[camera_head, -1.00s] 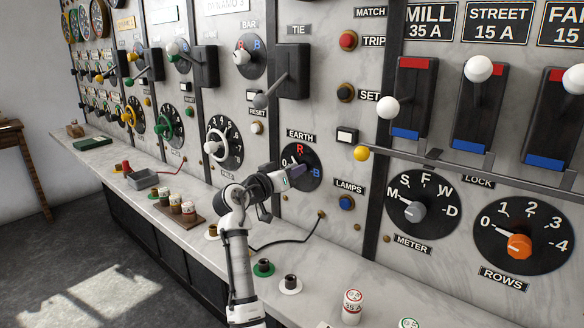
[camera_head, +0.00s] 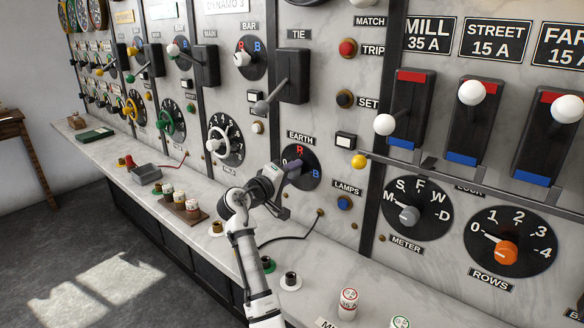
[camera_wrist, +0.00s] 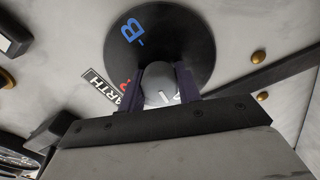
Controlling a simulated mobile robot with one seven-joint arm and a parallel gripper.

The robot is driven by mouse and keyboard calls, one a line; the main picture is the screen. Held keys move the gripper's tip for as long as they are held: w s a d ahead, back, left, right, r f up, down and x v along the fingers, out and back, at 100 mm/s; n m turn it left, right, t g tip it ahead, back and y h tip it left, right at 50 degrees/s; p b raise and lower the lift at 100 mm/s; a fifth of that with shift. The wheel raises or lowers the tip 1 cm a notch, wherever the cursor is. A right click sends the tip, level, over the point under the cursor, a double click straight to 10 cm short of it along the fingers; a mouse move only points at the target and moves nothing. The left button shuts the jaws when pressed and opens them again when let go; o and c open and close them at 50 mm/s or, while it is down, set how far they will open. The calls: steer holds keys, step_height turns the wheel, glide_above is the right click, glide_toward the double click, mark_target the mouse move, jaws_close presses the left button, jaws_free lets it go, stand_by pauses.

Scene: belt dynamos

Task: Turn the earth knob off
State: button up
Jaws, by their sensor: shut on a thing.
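The earth knob's black dial (camera_head: 310,180) is on the marble panel under the EARTH label (camera_head: 300,137). A red R shows at its top and a blue B at its right. A white mark shows on the knob's lower right side. The fingers partly hide the R, and the 0 is out of sight there.
The LAMPS button (camera_head: 344,203) is below right of the dial, and a white-ringed dial (camera_head: 226,139) is to its left. The TIE lever (camera_head: 271,100) juts out above. Fuses and cups stand on the ledge (camera_head: 225,258) below my arm.

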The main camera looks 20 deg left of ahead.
steer(key=shift+n, duration=0.6)
steer(key=o, duration=1)
steer(key=shift+c, duration=0.2)
steer(key=shift+s, duration=0.1)
steer(key=b+v, duration=0.3)
steer(key=v, duration=1)
steer(key=shift+s+b, duration=0.35)
steer(key=shift+a+r, duration=0.1)
steer(key=shift+a, duration=0.05)
